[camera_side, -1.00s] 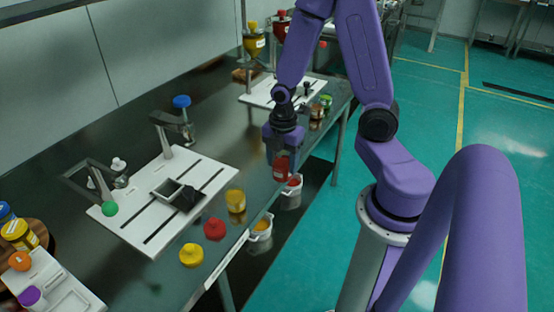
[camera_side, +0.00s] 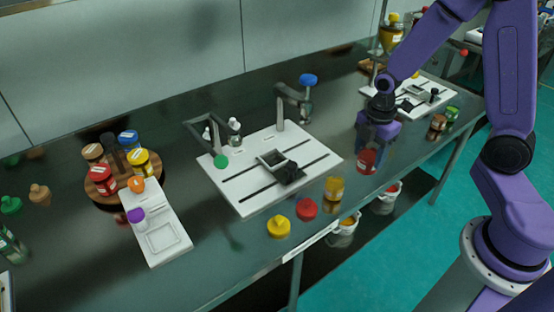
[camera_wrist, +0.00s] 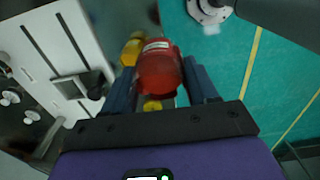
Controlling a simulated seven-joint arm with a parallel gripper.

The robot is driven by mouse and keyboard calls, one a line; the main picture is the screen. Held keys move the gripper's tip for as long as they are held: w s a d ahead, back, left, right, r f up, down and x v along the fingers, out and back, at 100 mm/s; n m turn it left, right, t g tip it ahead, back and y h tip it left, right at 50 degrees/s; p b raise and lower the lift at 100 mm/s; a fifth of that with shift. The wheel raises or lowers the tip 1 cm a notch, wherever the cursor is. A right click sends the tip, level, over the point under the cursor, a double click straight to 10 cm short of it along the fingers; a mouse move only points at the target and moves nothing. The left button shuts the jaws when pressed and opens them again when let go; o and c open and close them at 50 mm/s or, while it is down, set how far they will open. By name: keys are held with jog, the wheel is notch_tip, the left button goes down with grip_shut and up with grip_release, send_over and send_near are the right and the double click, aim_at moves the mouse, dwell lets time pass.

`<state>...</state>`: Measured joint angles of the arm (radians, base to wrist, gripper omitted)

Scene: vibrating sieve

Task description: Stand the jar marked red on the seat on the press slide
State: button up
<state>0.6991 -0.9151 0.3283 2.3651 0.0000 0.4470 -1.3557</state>
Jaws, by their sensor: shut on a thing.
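My gripper (camera_side: 372,145) is shut on a red jar (camera_side: 366,160), above the front edge of the bench. In the wrist view the red jar (camera_wrist: 160,68) sits between my two fingers (camera_wrist: 162,85), with a white label near its far end. A white board (camera_side: 235,190) with two dark slots, a square grey frame (camera_side: 270,159) and a black block stands left of my gripper. A smaller white board (camera_side: 182,222) with a square outlined recess (camera_side: 161,237) lies further left. I cannot tell for certain which one is the press slide.
A yellow jar (camera_side: 334,188), a red lid-like piece (camera_side: 307,209) and a yellow one (camera_side: 279,227) stand near the front edge. A round wooden rack (camera_side: 112,188) holds several jars. Posts with a blue knob (camera_side: 308,80) and a green ball (camera_side: 221,161) rise at the slotted board.

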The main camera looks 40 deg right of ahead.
jog(key=w+a+r, duration=0.1)
jog(key=w+a, duration=0.3)
jog(key=w, duration=0.3)
jog(key=w+a+r, duration=0.1)
jog(key=w+a, duration=0.4)
jog(key=w, duration=0.2)
send_near(273, 159)
jog(key=shift+s+f, duration=0.1)
jog(key=shift+s, duration=0.1)
jog(key=shift+w+f, duration=0.1)
jog(key=shift+f, duration=1.55)
jog(key=shift+f, duration=0.15)
jog(key=o, duration=1.1)
jog(key=shift+c, duration=0.2)
